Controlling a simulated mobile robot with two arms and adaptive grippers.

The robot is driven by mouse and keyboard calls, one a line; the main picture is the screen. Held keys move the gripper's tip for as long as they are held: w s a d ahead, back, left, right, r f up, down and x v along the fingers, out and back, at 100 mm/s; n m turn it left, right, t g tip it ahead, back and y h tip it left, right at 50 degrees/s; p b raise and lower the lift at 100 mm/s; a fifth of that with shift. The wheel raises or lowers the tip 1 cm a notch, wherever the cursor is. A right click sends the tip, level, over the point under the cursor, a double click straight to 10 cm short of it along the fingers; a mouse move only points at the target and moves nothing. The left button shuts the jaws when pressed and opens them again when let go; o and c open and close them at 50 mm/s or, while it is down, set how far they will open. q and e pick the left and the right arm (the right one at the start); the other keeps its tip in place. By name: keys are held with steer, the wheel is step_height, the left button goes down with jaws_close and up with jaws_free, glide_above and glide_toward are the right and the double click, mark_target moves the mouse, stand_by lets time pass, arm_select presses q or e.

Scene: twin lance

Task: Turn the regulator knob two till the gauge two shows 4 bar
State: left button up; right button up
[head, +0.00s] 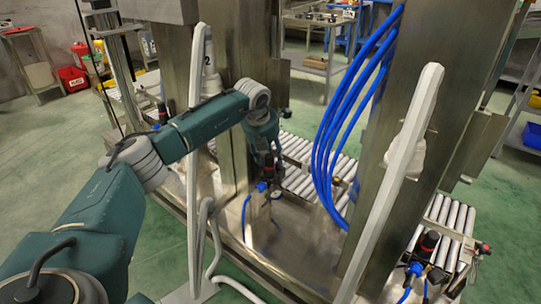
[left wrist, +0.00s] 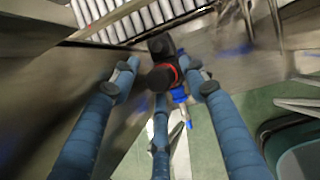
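A black regulator knob with a red ring (head: 269,171) stands on the steel base plate in the middle of the head view, with a blue fitting below it. A small round gauge (head: 276,194) is beside it; its reading is too small to tell. My left gripper (head: 268,155) is over this knob from above. In the left wrist view the knob (left wrist: 163,76) lies between the spread blue fingers (left wrist: 160,76), near the right one, with a gap at the left one. A "2" (head: 207,60) shows on the column to the left. My right gripper is out of view.
Another regulator (head: 428,243) stands at the lower right and one (head: 162,113) at the left. Blue hoses (head: 345,110) hang right of my left gripper. White posts (head: 395,175) and steel columns flank the space. Roller conveyors (head: 300,180) lie behind.

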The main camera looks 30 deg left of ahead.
arm_select(q)
steer(key=v, duration=1.1)
steer(key=shift+r, duration=0.4)
steer(key=shift+d, duration=0.1)
